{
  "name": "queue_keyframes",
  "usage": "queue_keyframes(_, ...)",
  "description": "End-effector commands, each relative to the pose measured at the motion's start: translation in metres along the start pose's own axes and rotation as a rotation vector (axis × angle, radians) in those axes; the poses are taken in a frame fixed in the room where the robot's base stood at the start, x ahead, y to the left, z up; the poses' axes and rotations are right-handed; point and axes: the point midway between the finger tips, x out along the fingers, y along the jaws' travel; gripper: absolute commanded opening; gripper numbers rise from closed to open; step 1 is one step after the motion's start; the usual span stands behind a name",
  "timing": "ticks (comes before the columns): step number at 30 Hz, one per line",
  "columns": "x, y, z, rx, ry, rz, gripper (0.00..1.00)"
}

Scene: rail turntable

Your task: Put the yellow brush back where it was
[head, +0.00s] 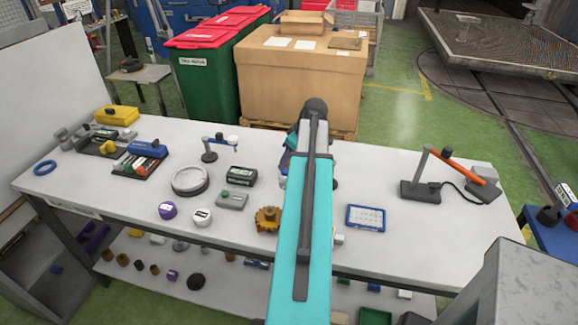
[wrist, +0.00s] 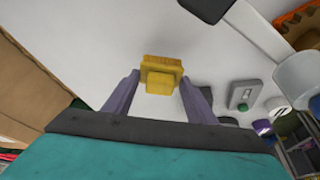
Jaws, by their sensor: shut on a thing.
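The yellow brush (wrist: 161,66) shows in the wrist view as a blocky yellow piece, with a wider ribbed part at the far end. My gripper (wrist: 160,82) is shut on it, with one purple-grey finger on each side. White tabletop shows behind the brush. I cannot tell from this view how high it is above the surface. In the head view my teal arm crosses the table and hides the gripper and the brush.
The white table (head: 110,205) holds a round grey dish (head: 190,180), a brown gear (head: 267,218), a blue-framed card (head: 366,218) and an orange-armed device (head: 465,166). A yellow box (head: 115,115) stands at the left. A large carton (head: 295,75) stands behind the table.

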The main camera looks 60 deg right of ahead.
Motion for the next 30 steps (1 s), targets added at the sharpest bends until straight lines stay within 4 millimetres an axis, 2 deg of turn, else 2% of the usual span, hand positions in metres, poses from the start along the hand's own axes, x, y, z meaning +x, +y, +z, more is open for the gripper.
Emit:
queue_keyframes(14, 0.004, 0.0, 0.002, 0.0, 0.001, 0.001, 0.33)
queue_keyframes(24, 0.029, 0.0, 0.012, 0.0, 0.0, -0.001, 0.33)
queue_keyframes(30, 0.036, 0.0, 0.015, 0.0, 0.001, 0.001, 0.33)
